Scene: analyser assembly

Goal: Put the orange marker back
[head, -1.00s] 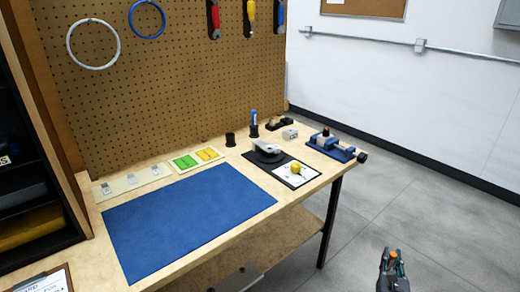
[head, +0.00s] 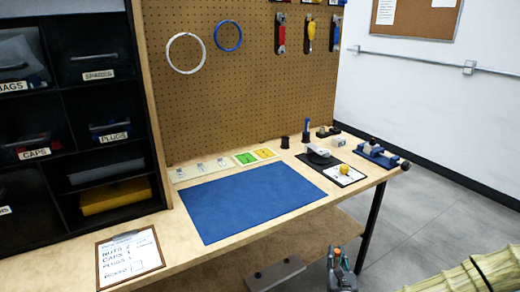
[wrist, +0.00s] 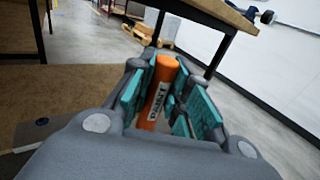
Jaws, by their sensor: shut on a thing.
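My gripper (head: 338,258) is low at the bottom of the head view, in front of and below the bench's front edge. In the wrist view its teal-padded fingers (wrist: 160,95) are shut on the orange marker (wrist: 157,92), which stands tilted between them with a dark-lettered pale label. On the bench, a small black cup (head: 284,142) appears empty at the back. Beside it a blue marker (head: 306,125) stands upright, its lower end in a dark holder.
A blue mat (head: 250,200) covers the bench middle. A dark tray with a white card (head: 344,175) and a blue vise (head: 376,153) are at the right. A clipboard (head: 130,257) lies front left, by a black shelf unit (head: 66,150). A lower shelf (head: 320,237) runs under the bench.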

